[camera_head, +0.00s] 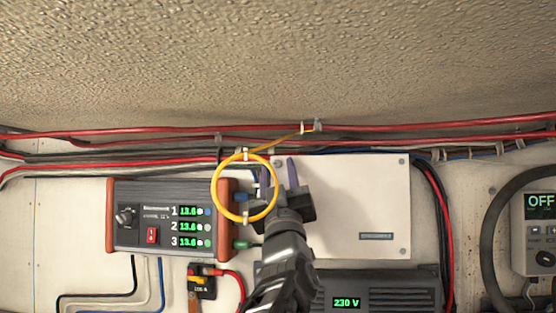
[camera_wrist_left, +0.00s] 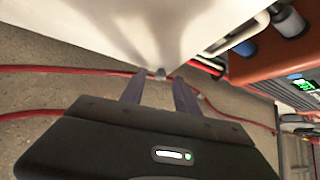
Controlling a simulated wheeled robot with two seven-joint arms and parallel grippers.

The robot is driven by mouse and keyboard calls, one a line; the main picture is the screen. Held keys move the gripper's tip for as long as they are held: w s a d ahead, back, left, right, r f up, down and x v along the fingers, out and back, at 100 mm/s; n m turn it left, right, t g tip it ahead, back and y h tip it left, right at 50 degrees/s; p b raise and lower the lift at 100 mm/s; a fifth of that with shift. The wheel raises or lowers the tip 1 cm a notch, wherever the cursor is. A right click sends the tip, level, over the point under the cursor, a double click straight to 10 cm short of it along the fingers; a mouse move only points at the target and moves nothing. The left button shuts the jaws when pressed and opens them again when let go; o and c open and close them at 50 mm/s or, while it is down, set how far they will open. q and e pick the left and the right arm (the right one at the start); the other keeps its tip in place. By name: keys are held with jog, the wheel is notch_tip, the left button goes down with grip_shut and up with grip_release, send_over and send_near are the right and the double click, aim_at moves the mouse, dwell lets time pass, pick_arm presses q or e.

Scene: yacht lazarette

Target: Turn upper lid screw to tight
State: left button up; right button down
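A white box lid (camera_head: 350,195) is on the wall in the head view, with small screws at its right corners, upper right (camera_head: 402,162) and lower right (camera_head: 402,250). My left gripper (camera_head: 277,170) is at the lid's upper left, fingers pointing up. In the left wrist view the gripper (camera_wrist_left: 160,86) is open, with a gap between its two fingers. A small grey screw head (camera_wrist_left: 161,73) shows at the white lid's edge, between and just beyond the fingertips. I cannot tell whether they touch it. The upper left corner is hidden in the head view. My right gripper is out of view.
A yellow cable loop (camera_head: 219,205) hangs close by my left gripper. A charger with orange ends (camera_head: 109,217) is on the left. Red cables (camera_head: 420,124) run above the lid. A dark 230 V unit (camera_head: 390,290) is below it, and an OFF panel (camera_head: 538,235) is at the right.

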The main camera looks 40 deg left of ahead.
pick_arm(q)
jog(key=shift+w+a+r, duration=0.1)
jog(key=shift+a+r, duration=0.05)
jog(key=shift+c, duration=0.6)
grip_shut()
